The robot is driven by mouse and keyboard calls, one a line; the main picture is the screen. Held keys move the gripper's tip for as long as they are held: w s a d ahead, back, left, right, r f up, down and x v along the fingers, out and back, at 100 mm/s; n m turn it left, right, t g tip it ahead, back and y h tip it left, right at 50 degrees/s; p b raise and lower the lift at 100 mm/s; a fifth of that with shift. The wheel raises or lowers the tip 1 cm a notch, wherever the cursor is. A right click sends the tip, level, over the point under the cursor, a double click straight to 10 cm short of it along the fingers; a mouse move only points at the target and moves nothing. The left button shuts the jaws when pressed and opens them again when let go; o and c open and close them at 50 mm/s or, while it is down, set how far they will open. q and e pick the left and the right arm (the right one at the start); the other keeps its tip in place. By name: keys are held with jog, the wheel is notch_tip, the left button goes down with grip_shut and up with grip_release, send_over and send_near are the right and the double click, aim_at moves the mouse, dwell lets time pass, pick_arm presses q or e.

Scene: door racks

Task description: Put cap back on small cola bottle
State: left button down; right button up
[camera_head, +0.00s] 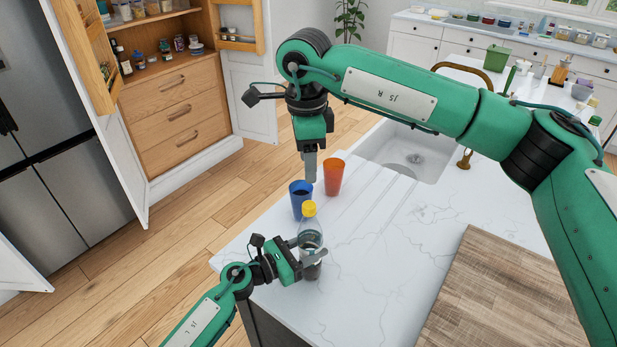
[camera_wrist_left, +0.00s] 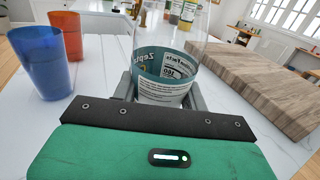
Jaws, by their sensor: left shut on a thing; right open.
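The small bottle (camera_head: 311,240) stands upright near the counter's front edge. It is clear, with a yellow cap (camera_head: 309,209) at its top; I cannot tell whether the cap is screwed down. My left gripper (camera_head: 307,252) is shut around the bottle's lower body. In the left wrist view the bottle's teal and white label (camera_wrist_left: 162,78) sits between the fingers, and its top is out of frame. My right gripper (camera_head: 310,167) is open and empty, pointing down above and behind the bottle, close over the blue cup.
A blue cup (camera_head: 300,205) and an orange cup (camera_head: 334,177) stand just behind the bottle. A sink (camera_head: 410,150) with a brass tap lies farther back. A wooden board (camera_head: 495,300) covers the right front. The white counter (camera_head: 385,255) between is clear.

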jog(key=shift+r, duration=0.6)
pick_arm(q)
jog(key=c, duration=0.7)
grip_release()
jog(key=shift+s+a+f, duration=0.15)
jog(key=shift+s+a, duration=0.1)
jog(key=shift+a, duration=0.2)
pick_arm(e)
jog(key=b, duration=0.5)
send_over(308, 205)
notch_tip(308, 205, down, 5)
jog(key=shift+f, duration=0.15)
pick_arm(q)
jog(key=shift+b+v, duration=0.3)
jog(key=shift+v, duration=6.1)
pick_arm(e)
jog(key=shift+f, duration=0.15)
